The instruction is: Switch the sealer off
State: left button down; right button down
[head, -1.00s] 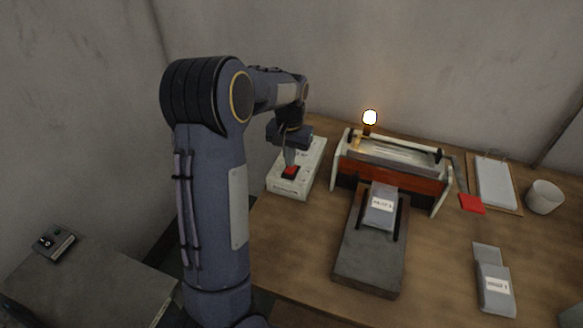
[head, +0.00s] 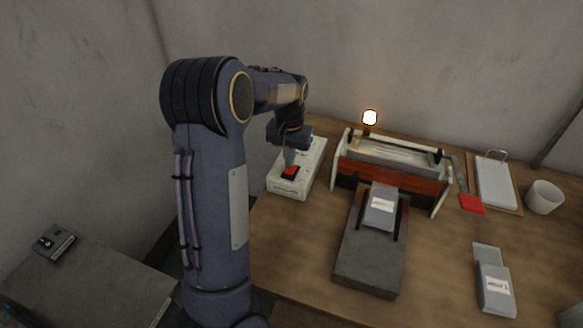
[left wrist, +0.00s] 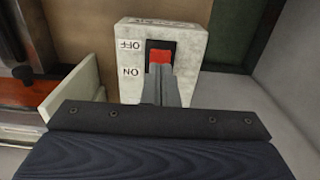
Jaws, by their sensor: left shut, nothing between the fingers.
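The sealer (head: 392,177), a red-brown bar unit with pale end plates, stands at the back of the table. Its lamp (head: 370,117) glows bright orange-white. Left of it is the white switch box (head: 288,185), which also shows in the left wrist view (left wrist: 195,38) with OFF and ON marked beside a red rocker (left wrist: 161,54). My left gripper (head: 290,163) is shut and empty, pointing down at the rocker. In the left wrist view its fingertips (left wrist: 160,70) cover the rocker's ON-side part; I cannot tell whether they touch it. My right gripper is not in view.
A grey stand (head: 368,260) with a labelled grey packet (head: 381,210) sits before the sealer. Another packet (head: 495,285), a red card (head: 472,204), a clipboard (head: 495,184) and a white cup (head: 544,197) lie to the right. The wall is close behind.

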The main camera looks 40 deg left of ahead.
aim_at(290, 171)
pick_arm(q)
jog(key=shift+f+b, duration=0.8)
jog(key=shift+f, duration=0.4)
dwell(1.0)
notch_tip(290, 171, up, 7)
jog(key=p, duration=0.6)
dwell(0.6)
jog(key=s+d+r+t+h, duration=0.3)
jog(key=s+d+r, duration=0.55)
jog(key=s, duration=0.25)
jog(key=s+d+f+m+t, duration=0.1)
jog(key=s+d+m+t, duration=0.1)
jog(key=s+d, duration=0.8)
jog(key=s, duration=0.3)
jog(key=shift+d+f+t+h, duration=0.2)
jog(key=shift+d+t+h, duration=0.1)
jog(key=shift+d+h, duration=0.1)
